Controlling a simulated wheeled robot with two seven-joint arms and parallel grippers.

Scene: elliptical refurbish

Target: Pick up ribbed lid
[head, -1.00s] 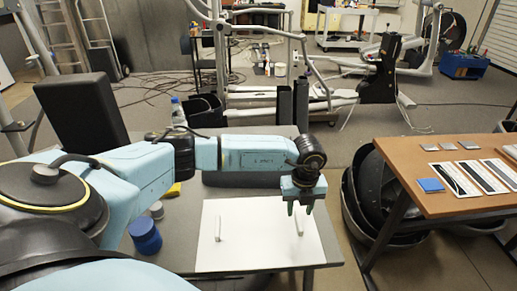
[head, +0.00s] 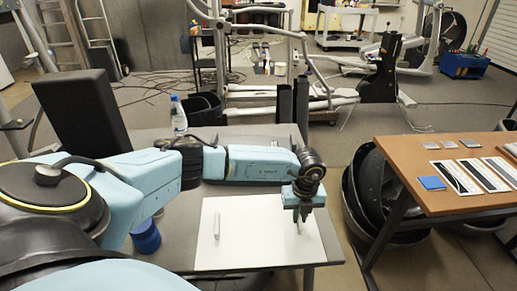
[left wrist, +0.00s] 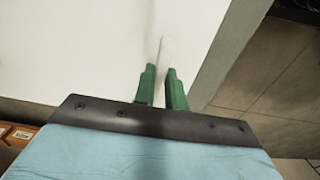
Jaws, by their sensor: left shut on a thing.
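A flat white panel with two raised white bars, which I take as the ribbed lid (head: 255,247), lies on the grey table. Its left bar (head: 217,226) stands clear. My left gripper (head: 302,217) is over the panel's right part, shut on the right bar, which is mostly hidden in the head view. In the left wrist view the green fingers (left wrist: 161,88) close on either side of this thin white bar (left wrist: 162,54), and the white lid (left wrist: 80,50) spreads beyond. The panel looks flat on the table. My right gripper is not in view.
The grey table (head: 185,235) holds a blue round container (head: 146,238) left of the lid and a clear bottle (head: 178,115) at the back. A brown table (head: 445,195) with small flat pieces stands to the right, past a floor gap with black bins (head: 372,195).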

